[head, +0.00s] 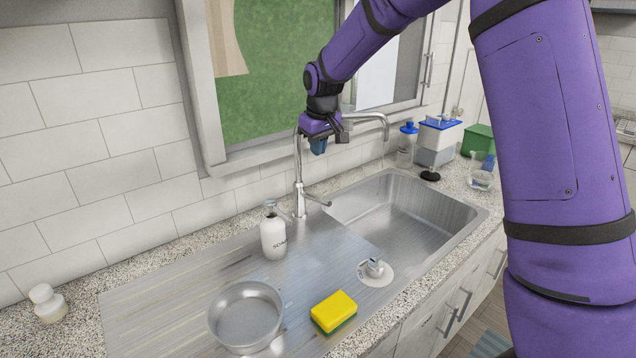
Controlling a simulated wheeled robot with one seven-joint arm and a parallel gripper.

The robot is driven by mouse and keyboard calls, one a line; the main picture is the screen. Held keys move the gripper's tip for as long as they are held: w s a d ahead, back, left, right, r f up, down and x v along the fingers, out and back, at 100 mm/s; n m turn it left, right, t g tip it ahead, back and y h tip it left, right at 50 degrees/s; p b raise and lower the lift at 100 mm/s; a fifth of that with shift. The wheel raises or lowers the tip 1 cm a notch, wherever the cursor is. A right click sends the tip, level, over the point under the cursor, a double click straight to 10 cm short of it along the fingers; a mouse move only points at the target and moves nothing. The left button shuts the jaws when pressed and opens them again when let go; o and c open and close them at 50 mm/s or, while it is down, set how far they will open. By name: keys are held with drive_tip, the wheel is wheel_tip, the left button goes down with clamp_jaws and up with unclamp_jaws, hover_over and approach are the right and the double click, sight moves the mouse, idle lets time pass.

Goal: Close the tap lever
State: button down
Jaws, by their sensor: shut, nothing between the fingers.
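The chrome tap (299,170) stands upright at the back edge of the sink, and its spout arches to the right over the basin. Its small lever (318,201) sticks out low on the right side of the tap body, pointing right. My gripper (318,147) hangs above the lever, close to the upper part of the tap neck, with its fingers pointing down. The fingers are small and dark in this view, and they are shut and empty. I cannot tell whether the gripper touches the neck. No water stream is visible under the spout.
A white soap bottle (273,236) stands left of the tap. A metal bowl (246,316), a yellow-green sponge (334,312) and a drain plug (375,268) are on the drainboard. The basin (400,225) looks empty. Bottles, containers and a glass (481,172) stand at the right.

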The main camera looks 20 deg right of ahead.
approach(322, 199)
drive_tip(key=w+f, duration=0.2)
drive_tip(key=f, duration=0.1)
drive_tip(key=w+a+f, duration=0.1)
drive_tip(key=f, duration=0.1)
drive_tip(key=shift+a, duration=0.1)
drive_tip(key=shift+d+f, duration=0.2)
drive_tip(key=shift+f, duration=0.6)
drive_tip(key=shift+s+d+f, duration=0.15)
drive_tip(key=shift+s+f, duration=0.1)
drive_tip(key=shift+f, duration=0.3)
drive_tip(key=shift+s+d+f, duration=0.1)
drive_tip(key=shift+s+f, duration=0.15)
drive_tip(key=shift+f, duration=0.35)
